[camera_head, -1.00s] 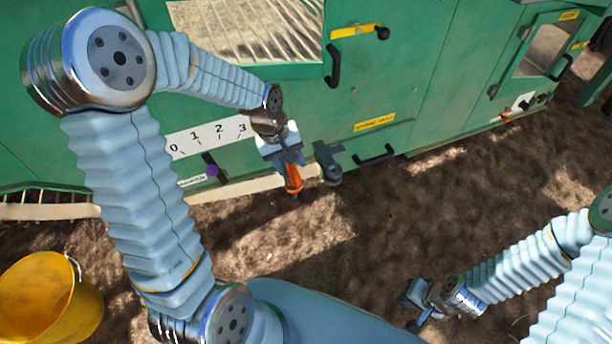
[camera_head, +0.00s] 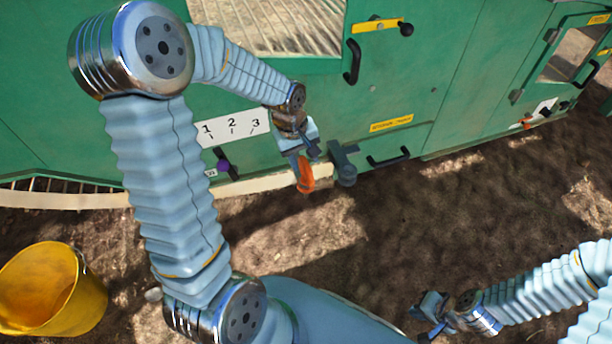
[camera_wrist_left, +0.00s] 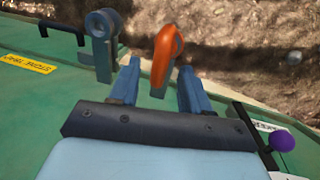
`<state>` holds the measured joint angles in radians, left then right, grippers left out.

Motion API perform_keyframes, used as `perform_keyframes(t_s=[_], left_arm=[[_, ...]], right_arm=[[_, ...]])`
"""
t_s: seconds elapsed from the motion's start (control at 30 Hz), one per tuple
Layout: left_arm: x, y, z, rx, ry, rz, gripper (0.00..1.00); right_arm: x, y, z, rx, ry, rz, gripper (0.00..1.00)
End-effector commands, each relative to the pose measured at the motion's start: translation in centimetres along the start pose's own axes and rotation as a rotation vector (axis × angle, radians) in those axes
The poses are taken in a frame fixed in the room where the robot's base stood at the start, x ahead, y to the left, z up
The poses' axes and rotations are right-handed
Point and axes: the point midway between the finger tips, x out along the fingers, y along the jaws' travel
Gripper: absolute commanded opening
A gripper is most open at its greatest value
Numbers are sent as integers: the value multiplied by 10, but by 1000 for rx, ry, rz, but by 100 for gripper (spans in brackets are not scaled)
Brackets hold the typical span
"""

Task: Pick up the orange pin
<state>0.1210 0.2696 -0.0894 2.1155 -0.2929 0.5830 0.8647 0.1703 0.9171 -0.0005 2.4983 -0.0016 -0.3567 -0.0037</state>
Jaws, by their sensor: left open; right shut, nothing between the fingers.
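The orange pin (camera_head: 305,174) sits at the lower edge of the green machine, beside a grey bracket (camera_head: 343,163). In the left wrist view the orange pin (camera_wrist_left: 163,55) shows between the two fingertips, just beyond them. My left gripper (camera_head: 306,150) is open, close above the pin, its fingers on either side of it in the picture; I cannot tell whether they touch it. It also shows in the left wrist view (camera_wrist_left: 158,85). My right gripper (camera_head: 424,318) is shut and empty, low over the ground at the lower right, far from the pin.
The green machine (camera_head: 450,100) fills the back, with a black handle (camera_head: 388,158) right of the bracket. A purple-knobbed lever (camera_head: 223,165) stands left of the pin below a numbered scale (camera_head: 232,128). A yellow bucket (camera_head: 52,290) stands lower left. Bare ground lies in front.

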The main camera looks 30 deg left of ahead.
Motion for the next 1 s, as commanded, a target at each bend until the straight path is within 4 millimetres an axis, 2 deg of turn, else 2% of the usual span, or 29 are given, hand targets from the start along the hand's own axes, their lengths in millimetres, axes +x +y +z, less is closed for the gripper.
perform_keyframes(t_s=[0.03,0.2,0.47,0.8,1.0], left_arm=[[12,-1,0,0,-4,-4,47],[34,0,0,0,-2,-2,47],[38,0,-1,0,0,0,47],[38,0,-1,0,0,-1,0],[37,0,-1,1,0,0,0]], right_arm=[[4,1,0,0,-1,0,0],[7,2,1,0,-2,-2,0],[7,2,1,-1,-2,-2,0],[7,2,1,-1,-2,-2,0],[7,2,1,-1,-2,-2,0]])
